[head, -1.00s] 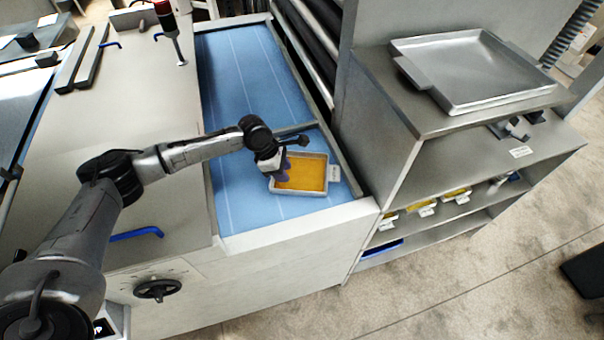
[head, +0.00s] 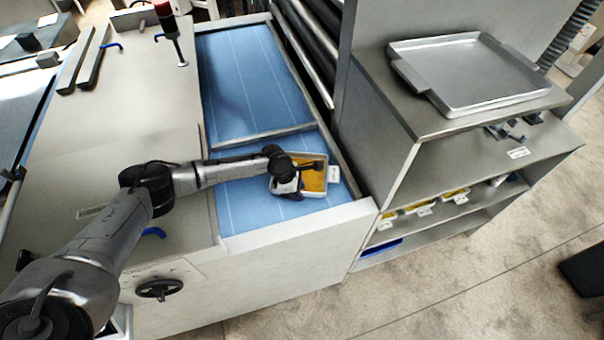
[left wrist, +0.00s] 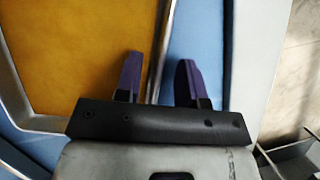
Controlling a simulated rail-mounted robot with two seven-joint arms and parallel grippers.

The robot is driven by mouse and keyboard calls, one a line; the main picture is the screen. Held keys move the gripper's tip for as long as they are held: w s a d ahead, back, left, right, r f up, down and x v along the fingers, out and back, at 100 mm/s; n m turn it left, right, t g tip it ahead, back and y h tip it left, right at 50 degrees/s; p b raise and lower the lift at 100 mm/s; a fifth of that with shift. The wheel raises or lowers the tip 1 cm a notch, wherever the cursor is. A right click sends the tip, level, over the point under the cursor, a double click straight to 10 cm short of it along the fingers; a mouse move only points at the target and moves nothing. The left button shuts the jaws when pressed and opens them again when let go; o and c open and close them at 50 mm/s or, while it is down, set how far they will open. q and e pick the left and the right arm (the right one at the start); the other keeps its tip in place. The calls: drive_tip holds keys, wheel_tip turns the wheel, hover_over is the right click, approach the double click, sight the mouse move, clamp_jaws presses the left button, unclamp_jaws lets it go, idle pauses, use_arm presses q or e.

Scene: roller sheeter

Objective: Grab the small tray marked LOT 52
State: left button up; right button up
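A small metal tray (head: 307,194) with a flat orange-yellow filling lies on the blue belt. A white tag (head: 334,174) sticks out on its right side; its writing is too small to read. My left gripper (head: 287,188) is at the tray's left side, near the front corner. In the left wrist view my left gripper (left wrist: 158,72) has its two purple fingers apart. The tray's wall (left wrist: 166,40) runs between them, with one finger over the filling and the other over the belt. My right gripper is not in view.
A rack at the right bears a large empty metal tray (head: 470,105) on top. Several small tagged trays (head: 424,209) stand on a lower shelf. A metal bar (head: 262,137) crosses the blue belt (head: 245,80) behind the tray. A raised side rail (head: 340,165) runs right of it.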

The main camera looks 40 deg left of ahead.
use_arm(q)
drive_tip(key=shift+f, duration=0.2)
idle(0.6)
clamp_jaws()
